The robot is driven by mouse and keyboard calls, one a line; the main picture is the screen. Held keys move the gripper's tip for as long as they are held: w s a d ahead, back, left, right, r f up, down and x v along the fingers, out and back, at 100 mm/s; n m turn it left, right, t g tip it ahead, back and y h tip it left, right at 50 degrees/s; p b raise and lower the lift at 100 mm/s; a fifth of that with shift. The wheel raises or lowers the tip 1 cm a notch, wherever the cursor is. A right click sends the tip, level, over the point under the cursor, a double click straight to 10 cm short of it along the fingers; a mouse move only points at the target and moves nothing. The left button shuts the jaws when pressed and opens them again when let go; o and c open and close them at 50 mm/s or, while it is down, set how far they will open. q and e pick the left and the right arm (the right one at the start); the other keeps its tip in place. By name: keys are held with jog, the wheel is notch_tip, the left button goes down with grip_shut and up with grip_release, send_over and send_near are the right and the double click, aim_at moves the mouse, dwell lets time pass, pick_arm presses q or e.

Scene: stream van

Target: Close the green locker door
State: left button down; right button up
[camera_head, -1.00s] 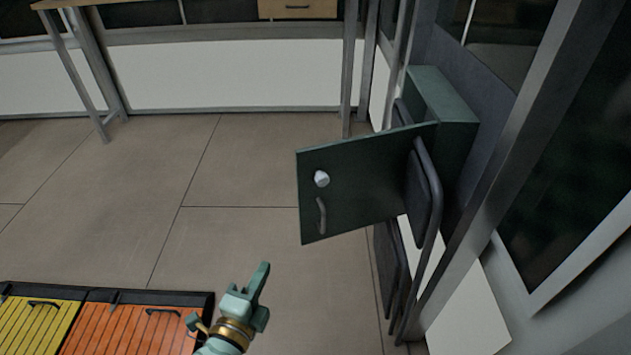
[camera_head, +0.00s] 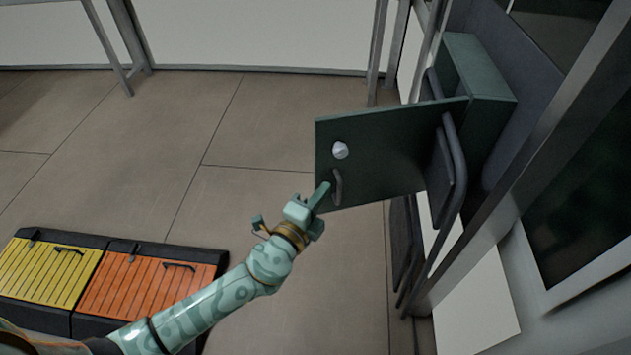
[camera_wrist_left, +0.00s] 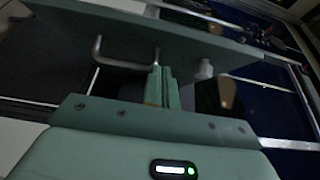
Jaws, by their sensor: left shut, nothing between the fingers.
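The green locker (camera_head: 482,72) is fixed at the right wall, and its dark green door (camera_head: 390,152) stands swung wide open into the room. The door carries a pale round knob (camera_head: 340,150) and a bent bar handle (camera_head: 337,187) near its free edge. My left gripper (camera_head: 322,192) is shut and empty, its fingertips at the lower free corner of the door, close to the handle. In the left wrist view the shut fingers (camera_wrist_left: 160,88) point at the door (camera_wrist_left: 150,35), beside the handle (camera_wrist_left: 115,62). I cannot tell whether they touch. My right gripper is not in view.
A folded chair (camera_head: 447,180) stands against the wall by the door's hinge side. Yellow (camera_head: 48,270) and orange (camera_head: 135,287) lidded boxes sit on the floor at lower left. The tiled floor (camera_head: 250,140) left of the door is clear.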

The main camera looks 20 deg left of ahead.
aim_at(324, 171)
pick_arm(q)
jog(key=shift+w+a, duration=1.15)
jog(key=shift+w, duration=0.2)
